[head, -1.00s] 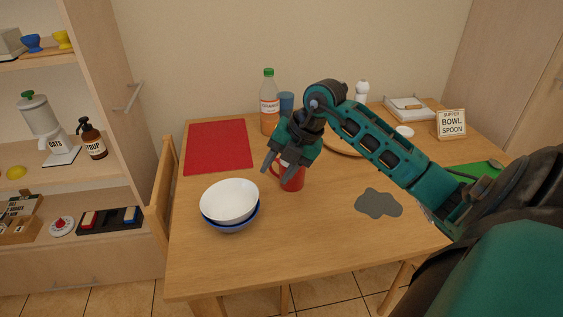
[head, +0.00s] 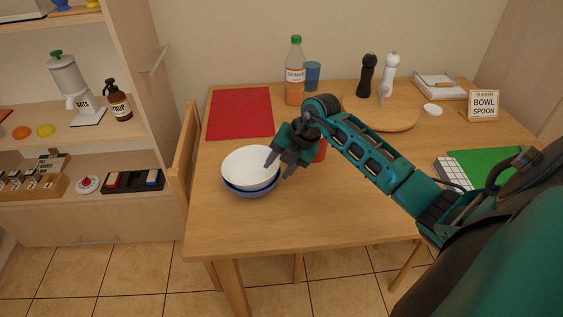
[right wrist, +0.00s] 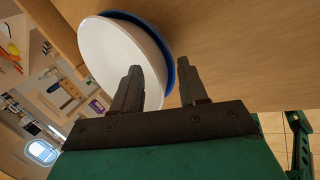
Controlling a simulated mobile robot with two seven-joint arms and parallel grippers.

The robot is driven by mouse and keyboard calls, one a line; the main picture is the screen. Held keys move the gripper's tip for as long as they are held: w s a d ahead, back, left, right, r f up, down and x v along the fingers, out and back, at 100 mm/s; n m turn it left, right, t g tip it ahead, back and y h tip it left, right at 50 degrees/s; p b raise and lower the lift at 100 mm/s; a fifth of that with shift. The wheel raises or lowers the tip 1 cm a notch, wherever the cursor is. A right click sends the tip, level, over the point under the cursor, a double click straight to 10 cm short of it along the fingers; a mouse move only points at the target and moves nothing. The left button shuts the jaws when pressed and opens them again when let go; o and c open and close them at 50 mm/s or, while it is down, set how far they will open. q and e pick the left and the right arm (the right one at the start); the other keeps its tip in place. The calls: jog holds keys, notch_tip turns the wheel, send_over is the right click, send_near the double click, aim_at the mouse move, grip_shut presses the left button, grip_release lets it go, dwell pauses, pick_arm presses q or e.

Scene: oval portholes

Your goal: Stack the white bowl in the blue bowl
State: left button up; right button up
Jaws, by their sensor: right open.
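The white bowl (head: 250,166) sits nested in the blue bowl (head: 252,193) near the table's left front side. The blue rim shows just below the white one. My right gripper (head: 279,168) is open at the bowls' right edge. One finger overlaps the white bowl's rim and the other is outside, to the right. In the right wrist view the white bowl (right wrist: 108,50) and the blue rim (right wrist: 160,40) lie beyond the open fingers (right wrist: 160,82), with nothing between the tips. I cannot tell whether a finger touches the bowls. My left gripper is out of view.
A red mug (head: 321,152) is partly hidden behind my right gripper. A red mat (head: 240,113), juice bottle (head: 295,75) and blue cup (head: 312,75) are behind. A round board (head: 390,118) and grinders stand back right. A chair (head: 187,150) is left. The front table is clear.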

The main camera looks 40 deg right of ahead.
jog(key=shift+c, duration=0.2)
grip_shut()
grip_release()
jog(key=shift+r, duration=0.15)
jog(key=v, duration=1.2)
jog(key=shift+s+d+r+p, duration=0.1)
jog(key=shift+s+r+p, duration=0.05)
jog(key=shift+r+p, duration=0.2)
